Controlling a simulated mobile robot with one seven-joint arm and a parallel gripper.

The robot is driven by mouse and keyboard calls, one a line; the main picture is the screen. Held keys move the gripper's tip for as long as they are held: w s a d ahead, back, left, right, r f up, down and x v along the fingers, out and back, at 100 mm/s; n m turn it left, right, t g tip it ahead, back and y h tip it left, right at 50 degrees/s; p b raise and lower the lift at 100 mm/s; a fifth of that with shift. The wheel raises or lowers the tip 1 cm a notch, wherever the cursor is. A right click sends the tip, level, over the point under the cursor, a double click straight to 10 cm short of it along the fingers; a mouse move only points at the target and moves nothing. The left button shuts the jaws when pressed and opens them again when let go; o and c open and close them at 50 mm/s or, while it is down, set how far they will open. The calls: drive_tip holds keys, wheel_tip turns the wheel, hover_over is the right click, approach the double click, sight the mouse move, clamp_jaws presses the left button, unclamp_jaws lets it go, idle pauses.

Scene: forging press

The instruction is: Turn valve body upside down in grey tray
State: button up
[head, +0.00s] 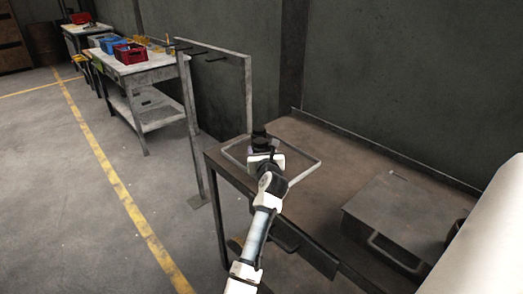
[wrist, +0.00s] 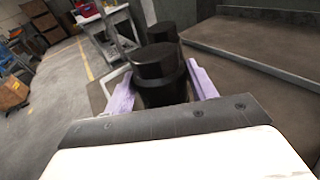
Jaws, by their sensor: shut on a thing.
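The black valve body (head: 260,142) is at the left end of the brown bench, over the grey tray (head: 306,172). In the wrist view the valve body (wrist: 158,65) shows as a dark, stepped round piece, with another dark round part behind its top. My gripper (head: 262,153) reaches in from the front. Its two pale purple fingers in the wrist view (wrist: 162,92) stand on either side of the valve body and are shut on it. The arm and gripper hide part of the tray. I cannot tell whether the valve body touches the tray floor.
A grey metal box (head: 400,212) with a handle sits on the bench (head: 335,150) to the right. A metal rack frame (head: 248,95) stands just behind the tray on the left. A workbench (head: 150,68) with red and blue bins is farther back. The mid-bench is clear.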

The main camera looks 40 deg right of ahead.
drive_tip(key=shift+r, duration=0.1)
drive_tip(key=o, duration=1)
drive_tip(key=shift+o, duration=0.6)
